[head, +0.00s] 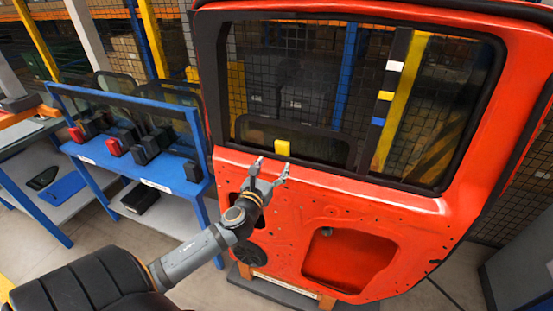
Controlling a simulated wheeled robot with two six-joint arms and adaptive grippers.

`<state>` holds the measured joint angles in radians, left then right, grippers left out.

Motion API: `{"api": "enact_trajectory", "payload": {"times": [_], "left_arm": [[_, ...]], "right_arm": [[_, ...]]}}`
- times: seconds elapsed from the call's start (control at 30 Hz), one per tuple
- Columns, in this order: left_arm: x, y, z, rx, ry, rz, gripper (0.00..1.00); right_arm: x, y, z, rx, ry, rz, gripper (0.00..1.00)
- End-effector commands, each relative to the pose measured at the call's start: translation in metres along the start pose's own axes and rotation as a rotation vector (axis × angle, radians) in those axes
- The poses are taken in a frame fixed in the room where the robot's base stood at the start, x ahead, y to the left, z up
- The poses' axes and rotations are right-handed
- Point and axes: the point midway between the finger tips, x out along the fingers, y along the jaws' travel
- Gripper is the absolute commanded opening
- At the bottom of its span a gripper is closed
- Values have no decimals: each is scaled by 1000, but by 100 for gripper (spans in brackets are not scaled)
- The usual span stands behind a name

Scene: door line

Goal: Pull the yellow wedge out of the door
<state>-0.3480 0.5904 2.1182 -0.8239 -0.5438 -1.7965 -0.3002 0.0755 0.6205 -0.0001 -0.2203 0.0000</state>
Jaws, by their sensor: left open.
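The yellow wedge (283,148) is a small block at the lower edge of the window opening in the red door (310,205). It sits against the dark frame of a low glass pane. My left gripper (270,168) is open and empty, just below and to the left of the wedge, in front of the door panel. Its fingers point up and appear apart from the wedge. The lower end of the wedge meets the sill; how deep it goes is hidden. My right gripper is not in view.
A blue rack (70,150) with glass panes and several black and red blocks stands at the left. The door rests on a stand (283,287) with a dark base. A grey cabinet (520,270) is at the lower right. Mesh fencing and shelves are behind.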

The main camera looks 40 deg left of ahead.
Motion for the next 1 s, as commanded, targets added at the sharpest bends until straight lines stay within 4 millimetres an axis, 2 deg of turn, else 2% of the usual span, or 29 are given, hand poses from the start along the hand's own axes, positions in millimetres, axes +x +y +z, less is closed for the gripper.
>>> {"api": "enact_trajectory", "payload": {"times": [0.1, 0.3, 0.43, 0.7, 1.0], "left_arm": [[26, 0, 4, -5, -2, 3, 70], [56, 0, 2, -3, -1, 0, 70], [64, -1, 1, -3, 0, -1, 70], [66, -1, 0, -2, 0, -2, 70], [66, -1, 0, -2, 1, -1, 29]], "right_arm": [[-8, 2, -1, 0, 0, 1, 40], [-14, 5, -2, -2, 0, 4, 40], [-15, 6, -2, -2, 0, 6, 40], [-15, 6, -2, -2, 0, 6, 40], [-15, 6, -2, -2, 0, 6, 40]]}}
